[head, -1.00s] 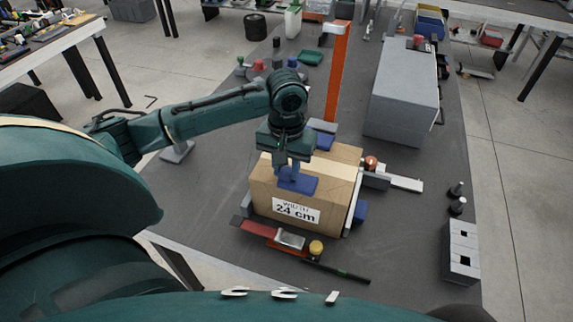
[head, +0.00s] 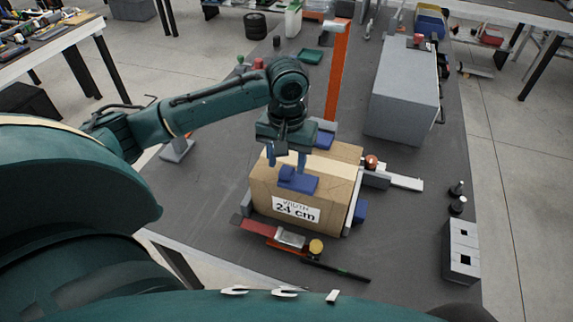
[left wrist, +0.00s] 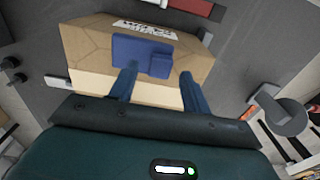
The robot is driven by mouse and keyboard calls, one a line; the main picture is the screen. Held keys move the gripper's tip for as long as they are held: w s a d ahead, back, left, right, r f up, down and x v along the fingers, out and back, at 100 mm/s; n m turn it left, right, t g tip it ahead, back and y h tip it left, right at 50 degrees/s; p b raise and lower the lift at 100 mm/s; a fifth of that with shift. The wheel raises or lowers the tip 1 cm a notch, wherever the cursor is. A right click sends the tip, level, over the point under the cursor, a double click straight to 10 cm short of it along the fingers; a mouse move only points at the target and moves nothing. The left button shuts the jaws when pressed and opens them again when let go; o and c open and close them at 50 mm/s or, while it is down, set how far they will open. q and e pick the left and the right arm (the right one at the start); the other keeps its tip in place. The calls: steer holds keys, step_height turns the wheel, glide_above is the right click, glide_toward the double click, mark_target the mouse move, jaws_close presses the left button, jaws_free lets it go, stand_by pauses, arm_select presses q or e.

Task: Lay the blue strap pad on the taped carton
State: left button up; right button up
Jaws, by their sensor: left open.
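The taped carton (head: 333,194) stands on the dark mat, with a pale tape band across its top and a "WIDTH 24 cm" label on its front. The blue strap pad (head: 299,182) lies on the carton's top near the front edge. It also shows in the left wrist view (left wrist: 138,53), flat on the cardboard with a raised block on it. My left gripper (head: 287,164) is open just above and behind the pad; its blue fingers (left wrist: 158,85) stand apart in the left wrist view with nothing between them. My right gripper is not in view.
A red and orange clamp tool (head: 270,234) lies in front of the carton. A slotted grey block (head: 461,250) stands at the right. The mat left of the carton is mostly clear.

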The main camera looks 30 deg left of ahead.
mark_target(286, 170)
arm_select(q)
step_height(286, 170, up, 10)
steer(key=shift+r, duration=0.15)
stand_by(0.7)
